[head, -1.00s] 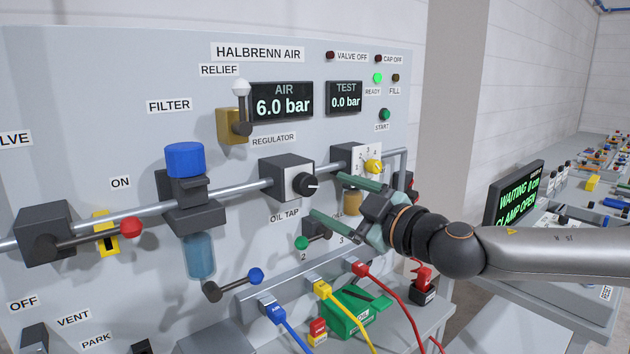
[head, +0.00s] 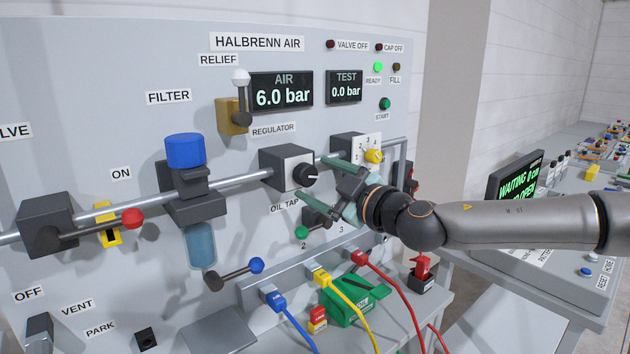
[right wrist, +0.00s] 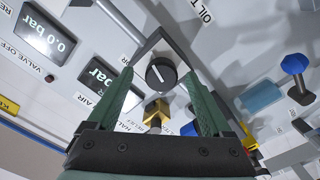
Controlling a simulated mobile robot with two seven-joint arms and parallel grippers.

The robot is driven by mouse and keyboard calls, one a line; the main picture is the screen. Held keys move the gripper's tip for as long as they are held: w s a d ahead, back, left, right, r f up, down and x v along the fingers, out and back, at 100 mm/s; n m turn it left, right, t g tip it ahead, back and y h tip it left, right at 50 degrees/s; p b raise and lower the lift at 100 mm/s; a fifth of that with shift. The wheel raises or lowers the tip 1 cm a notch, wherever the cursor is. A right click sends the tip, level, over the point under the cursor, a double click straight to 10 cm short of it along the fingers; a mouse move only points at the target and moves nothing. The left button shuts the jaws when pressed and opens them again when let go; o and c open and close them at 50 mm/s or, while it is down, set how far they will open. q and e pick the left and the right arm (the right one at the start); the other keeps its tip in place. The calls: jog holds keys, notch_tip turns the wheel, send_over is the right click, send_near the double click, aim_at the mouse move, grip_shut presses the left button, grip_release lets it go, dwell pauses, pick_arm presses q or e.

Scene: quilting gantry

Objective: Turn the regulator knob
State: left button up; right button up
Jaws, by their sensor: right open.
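The regulator knob (head: 305,175) is a round black dial with a white pointer line. It sits on the front of a block with a white face and dark sides (head: 280,168), under the REGULATOR label. My right gripper (head: 318,181) is open, its two green fingers pointing at the panel just right of the knob. In the right wrist view the knob (right wrist: 160,74) lies between and beyond the fingertips (right wrist: 158,85), with clear space on both sides. I cannot see any contact. The AIR display (head: 282,92) reads 6.0 bar. My left gripper is out of view.
The oil tap with a green ball (head: 302,233) is just below my right gripper. A yellow knob (head: 374,156) is close behind it. The filter (head: 186,150) stands left of the regulator. Blue, yellow and red hoses (head: 392,292) hang from the ledge below.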

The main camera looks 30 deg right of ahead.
jog(key=shift+w+a, duration=0.2)
jog(key=shift+w, duration=0.35)
grip_shut()
dwell(0.5)
